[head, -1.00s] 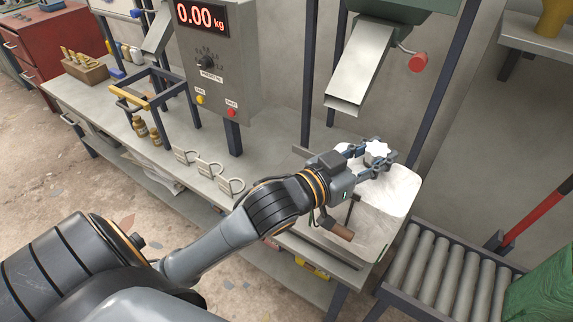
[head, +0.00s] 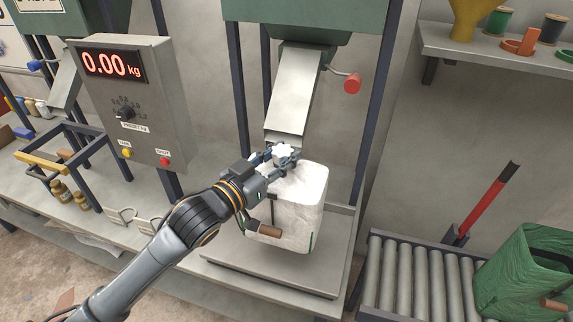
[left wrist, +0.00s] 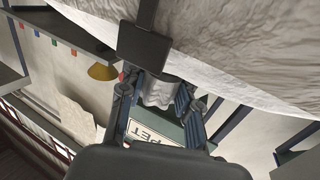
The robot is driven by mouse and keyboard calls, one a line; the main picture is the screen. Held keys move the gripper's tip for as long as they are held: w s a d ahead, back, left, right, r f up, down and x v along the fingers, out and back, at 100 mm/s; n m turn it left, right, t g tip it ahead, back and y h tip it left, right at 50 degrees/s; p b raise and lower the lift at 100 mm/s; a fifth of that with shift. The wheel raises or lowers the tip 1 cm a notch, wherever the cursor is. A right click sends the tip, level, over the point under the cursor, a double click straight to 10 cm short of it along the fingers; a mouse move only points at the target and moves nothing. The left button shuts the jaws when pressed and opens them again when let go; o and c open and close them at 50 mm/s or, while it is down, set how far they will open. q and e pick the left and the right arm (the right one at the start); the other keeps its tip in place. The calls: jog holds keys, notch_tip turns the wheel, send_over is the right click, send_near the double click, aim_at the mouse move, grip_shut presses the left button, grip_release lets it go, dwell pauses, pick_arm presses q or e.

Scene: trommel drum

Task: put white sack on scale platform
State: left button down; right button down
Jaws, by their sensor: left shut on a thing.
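The white sack (head: 297,205) hangs upright under my left gripper (head: 284,158), which is shut on its gathered neck. Its pale body also fills the top of the left wrist view (left wrist: 240,45), with the neck (left wrist: 158,92) between the fingers. A dark strap and a brown handle (head: 268,231) show on its side. The scale platform (head: 270,281), a flat grey plate, lies below the sack. I cannot tell whether the sack's bottom touches it. My right gripper is not in view.
The metal chute (head: 297,90) ends just behind and above the sack's neck. The display (head: 113,66) reads 0.00 kg. At right are a roller conveyor (head: 405,280), a green sack (head: 530,275) and a red-handled tool (head: 485,205). Wire hooks line the bench at left.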

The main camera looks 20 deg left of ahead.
pick_arm(q)
jog(key=w+f, duration=0.1)
jog(key=w+a+f, duration=0.1)
jog(key=w+f, duration=0.1)
jog(key=f, duration=0.1)
jog(key=shift+w+a+f, duration=0.1)
jog(key=shift+w+a, duration=0.1)
jog(key=shift+a, duration=0.1)
jog(key=shift+w+a+f, duration=0.25)
jog(key=shift+w+f, duration=0.2)
jog(key=shift+f, duration=0.3)
notch_tip(320, 180, down, 3)
jog(key=shift+d+r, duration=0.1)
jog(key=shift+r, duration=0.05)
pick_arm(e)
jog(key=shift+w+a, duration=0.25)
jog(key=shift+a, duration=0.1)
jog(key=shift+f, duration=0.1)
pick_arm(q)
jog(key=c, duration=1.4)
grip_release()
jog(key=shift+f, duration=0.35)
jog(key=o, duration=0.4)
jog(key=shift+s, duration=0.1)
jog(key=shift+o, duration=0.2)
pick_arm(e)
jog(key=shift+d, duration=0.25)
pick_arm(q)
jog(key=shift+r, duration=0.1)
